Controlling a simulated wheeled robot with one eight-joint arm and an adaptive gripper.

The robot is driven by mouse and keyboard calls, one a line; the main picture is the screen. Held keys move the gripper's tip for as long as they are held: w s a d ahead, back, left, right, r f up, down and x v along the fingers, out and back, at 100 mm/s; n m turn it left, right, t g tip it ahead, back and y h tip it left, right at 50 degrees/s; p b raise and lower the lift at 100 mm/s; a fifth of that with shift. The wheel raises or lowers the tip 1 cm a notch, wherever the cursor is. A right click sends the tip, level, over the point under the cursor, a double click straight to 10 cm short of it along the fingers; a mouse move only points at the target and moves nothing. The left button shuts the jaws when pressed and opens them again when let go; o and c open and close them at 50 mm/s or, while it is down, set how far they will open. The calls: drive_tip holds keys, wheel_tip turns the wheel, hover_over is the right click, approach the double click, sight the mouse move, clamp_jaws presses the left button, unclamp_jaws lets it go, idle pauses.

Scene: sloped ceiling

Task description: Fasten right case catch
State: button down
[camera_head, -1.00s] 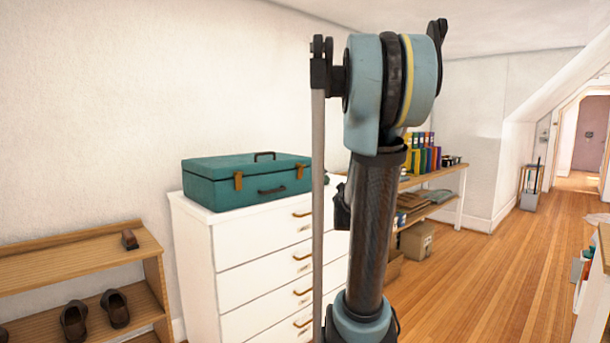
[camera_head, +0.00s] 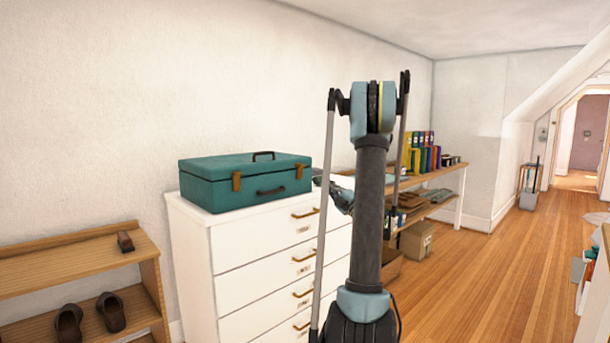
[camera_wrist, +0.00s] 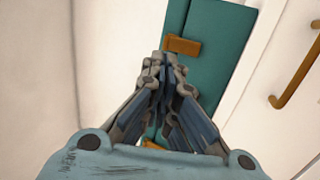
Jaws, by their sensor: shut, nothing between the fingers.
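The teal case (camera_head: 215,190) lies with its lid down on the white dresser, its front towards the room. Its right catch (camera_head: 299,171) is a small orange tab at the lid seam; whether it is fastened is too small to tell. The left catch (camera_head: 237,182) looks alike. My gripper (camera_wrist: 165,62) is shut and empty in the wrist view, its tips just beside an orange catch (camera_wrist: 183,45), apparently the right one. I cannot tell whether they touch. More orange shows low between the fingers.
The white dresser (camera_head: 235,250) has brass handles, one close by in the wrist view (camera_wrist: 300,75). A wooden shoe rack (camera_head: 80,255) stands left. A shelf table (camera_head: 445,178) with binders stands behind my arm.

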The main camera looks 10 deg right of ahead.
drive_tip(key=f+n+g+y, duration=0.1)
approach(301, 166)
drive_tip(key=shift+n, duration=0.3)
drive_tip(key=x, duration=0.6)
drive_tip(key=shift+w+a+f, duration=0.15)
drive_tip(key=shift+w+a, duration=0.05)
drive_tip(key=shift+w, duration=0.25)
drive_tip(key=shift+w+a+r, duration=0.45)
drive_tip(key=shift+w+r, duration=0.15)
drive_tip(key=shift+r, duration=0.05)
